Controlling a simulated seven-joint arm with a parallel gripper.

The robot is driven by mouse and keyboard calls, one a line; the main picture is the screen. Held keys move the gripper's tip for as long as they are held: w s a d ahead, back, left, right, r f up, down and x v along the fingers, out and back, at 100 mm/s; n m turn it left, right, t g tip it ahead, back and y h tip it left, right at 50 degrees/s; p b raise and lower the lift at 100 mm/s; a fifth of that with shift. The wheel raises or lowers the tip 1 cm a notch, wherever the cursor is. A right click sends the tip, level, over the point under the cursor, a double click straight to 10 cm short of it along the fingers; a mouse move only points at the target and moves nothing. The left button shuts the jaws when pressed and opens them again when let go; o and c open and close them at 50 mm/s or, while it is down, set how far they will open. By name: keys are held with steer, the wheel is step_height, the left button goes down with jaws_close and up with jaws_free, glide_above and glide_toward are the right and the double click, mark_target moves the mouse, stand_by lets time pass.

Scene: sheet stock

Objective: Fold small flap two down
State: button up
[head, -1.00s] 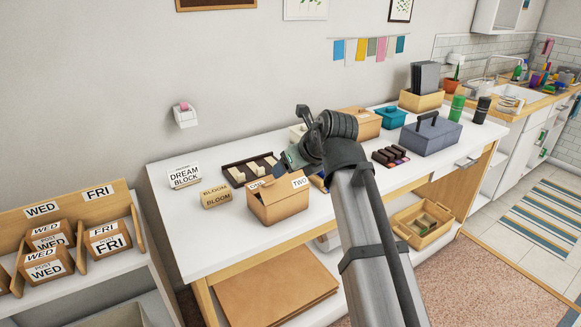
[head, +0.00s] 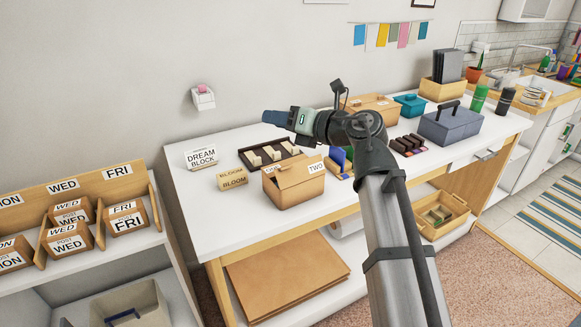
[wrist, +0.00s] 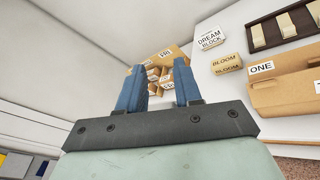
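A brown cardboard box (head: 293,192) stands on the white table. Its small flap two (head: 316,167), labelled TWO, shows at the box's right end; I cannot tell its exact angle. Flap one, labelled ONE, shows at the right of the wrist view (wrist: 261,67) and is partly hidden in the head view. My gripper (head: 272,117) is above and behind the box, pointing left, clear of both flaps. In the wrist view its two blue fingers (wrist: 160,76) stand apart with nothing between them.
Dark stamps (head: 408,145) and a grey toolbox (head: 450,127) stand to the right. The table's front left is clear.

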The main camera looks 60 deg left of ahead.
steer(key=w+d+r+m+t+y, duration=0.1)
steer(key=w+r+m+t+y, duration=0.3)
steer(key=r+m+y, duration=0.6)
steer(key=w+d+m+t+h, duration=0.25)
steer(key=w+m+t, duration=0.9)
steer(key=m, duration=1.05)
steer(key=m+g+h, duration=0.9)
steer(key=m+h, duration=0.3)
steer(key=m, duration=0.8)
glide_toward(287, 167)
steer(key=shift+y, duration=0.25)
steer(key=x, duration=0.7)
steer(key=shift+s+f, duration=0.1)
steer(key=shift+f, duration=0.25)
